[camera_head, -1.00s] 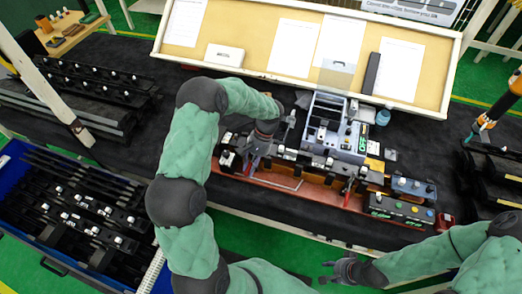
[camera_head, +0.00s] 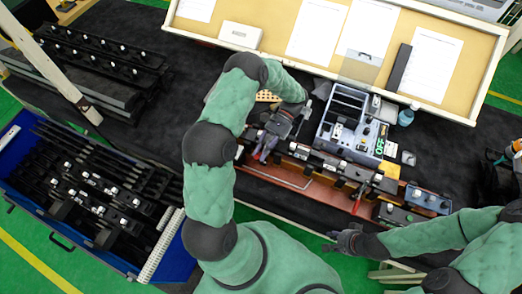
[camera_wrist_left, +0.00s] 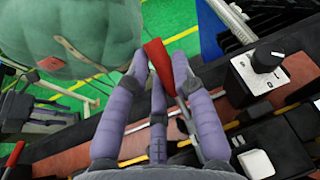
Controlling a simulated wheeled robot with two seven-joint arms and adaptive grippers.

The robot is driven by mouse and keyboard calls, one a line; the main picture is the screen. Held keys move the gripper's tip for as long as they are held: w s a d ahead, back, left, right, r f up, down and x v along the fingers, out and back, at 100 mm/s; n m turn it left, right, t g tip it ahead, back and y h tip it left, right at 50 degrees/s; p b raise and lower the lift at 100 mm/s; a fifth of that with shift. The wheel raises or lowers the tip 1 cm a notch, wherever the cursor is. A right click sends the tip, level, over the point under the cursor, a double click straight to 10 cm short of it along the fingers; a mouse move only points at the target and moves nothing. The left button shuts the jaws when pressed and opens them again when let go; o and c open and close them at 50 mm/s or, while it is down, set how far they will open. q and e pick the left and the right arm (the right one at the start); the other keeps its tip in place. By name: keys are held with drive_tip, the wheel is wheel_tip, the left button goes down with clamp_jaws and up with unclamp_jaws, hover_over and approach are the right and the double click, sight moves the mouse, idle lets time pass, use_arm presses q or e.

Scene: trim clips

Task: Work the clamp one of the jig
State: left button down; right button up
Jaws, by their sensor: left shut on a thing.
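The jig (camera_head: 285,181) is a long reddish-brown base with black blocks and rails on the dark table. My left gripper (camera_head: 266,153) is over its left end. In the left wrist view, the fingers of this gripper (camera_wrist_left: 159,72) are shut around a red clamp handle (camera_wrist_left: 157,58), whose upper part sticks out between them. The handle's lower part is partly hidden by the fingers. A second red clamp handle (camera_head: 359,198) stands at the right part of the jig, apart from both grippers. My right gripper (camera_head: 329,241) is open and empty, in front of the table edge.
A grey-blue bin (camera_head: 325,128) stands behind the jig, with a bottle (camera_head: 406,116) to its right. A control box with buttons (camera_head: 393,215) is at the jig's right end. A blue crate (camera_head: 180,243) of black trim parts is at the left.

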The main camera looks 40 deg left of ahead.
use_arm(q)
drive_tip(key=shift+w, duration=0.1)
idle(0.5)
drive_tip(key=c, duration=1)
unclamp_jaws()
drive_tip(key=shift+v, duration=3.8)
drive_tip(key=shift+a+f, duration=0.1)
